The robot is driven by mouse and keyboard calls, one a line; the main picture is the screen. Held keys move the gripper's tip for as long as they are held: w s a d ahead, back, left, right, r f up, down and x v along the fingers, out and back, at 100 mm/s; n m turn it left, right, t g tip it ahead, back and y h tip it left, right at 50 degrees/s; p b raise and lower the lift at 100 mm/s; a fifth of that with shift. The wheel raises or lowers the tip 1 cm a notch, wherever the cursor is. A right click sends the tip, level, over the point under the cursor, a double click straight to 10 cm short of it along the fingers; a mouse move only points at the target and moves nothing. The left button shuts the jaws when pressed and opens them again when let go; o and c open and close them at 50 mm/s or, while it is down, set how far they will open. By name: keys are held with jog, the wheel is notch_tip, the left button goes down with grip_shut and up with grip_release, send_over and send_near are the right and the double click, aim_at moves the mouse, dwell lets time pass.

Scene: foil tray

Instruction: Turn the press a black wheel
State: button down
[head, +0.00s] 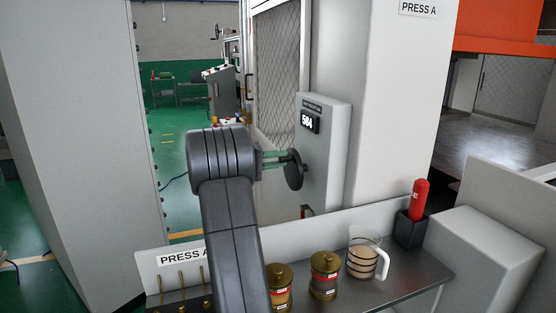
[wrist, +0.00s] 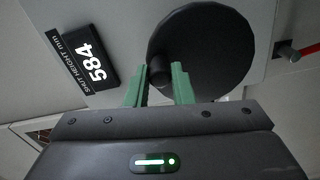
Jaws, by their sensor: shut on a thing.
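The black wheel (head: 294,172) is a disc mounted on the grey control box of press A; it also shows in the wrist view (wrist: 215,45). A short black handle knob (wrist: 158,70) sticks out near its lower left edge in the wrist view. My gripper (head: 284,159) reaches the wheel from the left in the head view. Its green fingers (wrist: 161,80) are shut on the knob, one on each side. The display (head: 310,121) above the wheel reads 584; the wrist view shows it (wrist: 85,60) labelled shut height mm.
Below is a metal shelf (head: 415,272) with brass-lidded jars (head: 324,277), a clear jug (head: 363,258) and a red-handled tool (head: 419,198) in a black holder. A mesh guard (head: 278,75) stands behind my arm. A red-tipped lever (wrist: 288,49) is right of the wheel in the wrist view.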

dwell(0.3)
jog(key=c, duration=1.3)
grip_release()
jog(key=shift+o, duration=0.2)
jog(key=shift+a, duration=0.1)
jog(key=b+v, duration=0.2)
jog(key=v, duration=1.1)
jog(key=shift+a, duration=0.3)
jog(key=shift+s+r, duration=0.1)
jog(key=shift+s, duration=0.05)
jog(key=p+x, duration=0.2)
jog(key=x, duration=1.2)
jog(key=shift+a, duration=0.2)
